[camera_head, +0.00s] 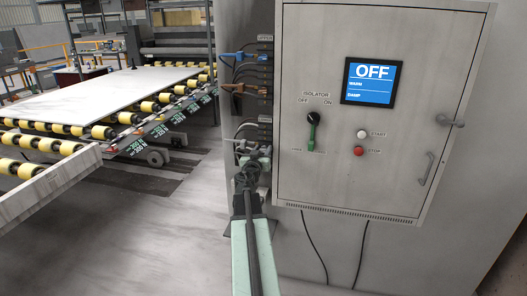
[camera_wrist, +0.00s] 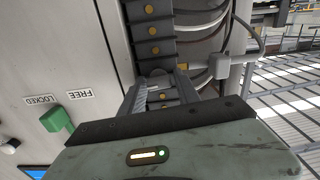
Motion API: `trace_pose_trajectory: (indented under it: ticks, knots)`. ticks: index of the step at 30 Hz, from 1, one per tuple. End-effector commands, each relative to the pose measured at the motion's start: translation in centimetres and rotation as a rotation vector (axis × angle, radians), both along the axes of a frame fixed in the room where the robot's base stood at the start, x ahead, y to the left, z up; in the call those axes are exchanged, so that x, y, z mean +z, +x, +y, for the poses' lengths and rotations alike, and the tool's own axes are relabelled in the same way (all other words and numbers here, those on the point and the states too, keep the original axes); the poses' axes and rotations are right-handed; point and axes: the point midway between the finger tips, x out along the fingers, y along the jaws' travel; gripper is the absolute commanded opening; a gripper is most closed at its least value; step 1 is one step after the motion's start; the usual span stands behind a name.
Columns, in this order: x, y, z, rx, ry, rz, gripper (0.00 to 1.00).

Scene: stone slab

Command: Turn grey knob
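A grey knob with a lever-like arm (camera_head: 244,144) sticks out from the left side of the cabinet, lowest in a column of fittings. My gripper (camera_head: 248,168) is just below it and partly overlaps it in the head view; I cannot tell whether they touch. In the wrist view my gripper (camera_wrist: 168,78) shows two grey fingers apart, with a strip of orange dots visible between them. It looks open, with nothing clearly held.
Above the knob are a blue lever (camera_head: 238,56) and a brown lever (camera_head: 238,88). A roller conveyor with a slab (camera_head: 95,92) stands left; floor between is clear.

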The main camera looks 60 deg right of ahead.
Motion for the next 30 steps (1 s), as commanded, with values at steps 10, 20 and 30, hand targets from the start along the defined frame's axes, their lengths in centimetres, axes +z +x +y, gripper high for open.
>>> trace_pose_trajectory:
  ticks: [10,20,30]
  knots:
    - [0.00,0.01,-0.29,-0.001,0.000,0.000,0.11]
    - [-0.01,-0.02,-0.30,-0.001,-0.006,0.019,0.00]
    - [-0.05,0.00,-0.32,-0.002,-0.062,0.197,0.00]
